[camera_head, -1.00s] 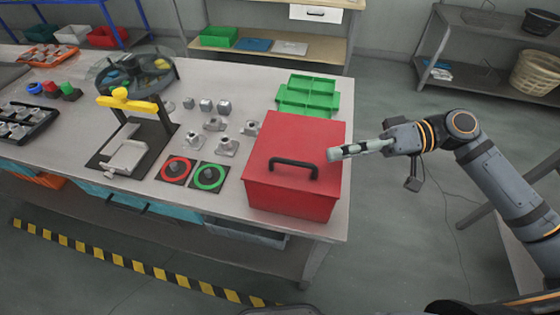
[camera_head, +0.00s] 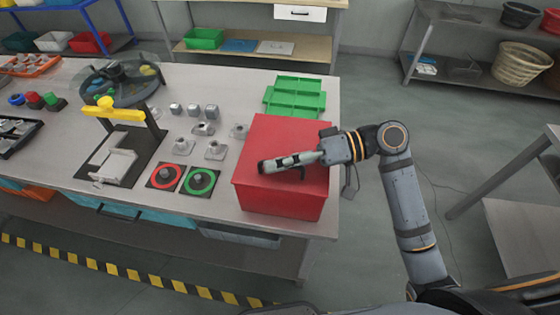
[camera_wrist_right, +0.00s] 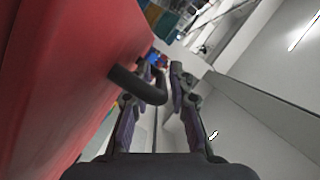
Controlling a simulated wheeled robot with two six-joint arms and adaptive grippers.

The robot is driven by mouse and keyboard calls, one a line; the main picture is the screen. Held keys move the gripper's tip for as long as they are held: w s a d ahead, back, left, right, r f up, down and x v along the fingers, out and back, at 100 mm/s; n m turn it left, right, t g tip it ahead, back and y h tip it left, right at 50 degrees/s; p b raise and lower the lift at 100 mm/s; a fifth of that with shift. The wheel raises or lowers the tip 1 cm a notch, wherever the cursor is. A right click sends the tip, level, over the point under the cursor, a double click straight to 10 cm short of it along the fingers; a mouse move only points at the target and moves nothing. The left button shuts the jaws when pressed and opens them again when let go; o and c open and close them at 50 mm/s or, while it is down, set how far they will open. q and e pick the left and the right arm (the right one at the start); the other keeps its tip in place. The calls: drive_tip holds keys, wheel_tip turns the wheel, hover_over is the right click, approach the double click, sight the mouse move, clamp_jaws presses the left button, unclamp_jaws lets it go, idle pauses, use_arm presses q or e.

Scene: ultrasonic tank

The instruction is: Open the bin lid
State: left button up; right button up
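The red bin (camera_head: 281,197) stands at the table's front right corner with its lid shut. My right gripper (camera_head: 264,166) reaches in from the right over the lid and hides most of the handle in the head view. In the right wrist view, the black lid handle (camera_wrist_right: 135,86) juts out from the red bin (camera_wrist_right: 62,75). There my right gripper (camera_wrist_right: 154,80) has its fingers apart. The handle lies close to the left finger and partly across the gap; I cannot tell whether they touch. My left gripper is not in view.
A green tray (camera_head: 295,97) lies behind the bin. Red-ringed (camera_head: 166,177) and green-ringed (camera_head: 200,181) buttons and several metal parts are left of it. A press with a yellow handle (camera_head: 113,112) stands farther left.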

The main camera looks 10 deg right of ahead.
clamp_jaws()
drive_tip(key=shift+r, duration=0.1)
idle(0.3)
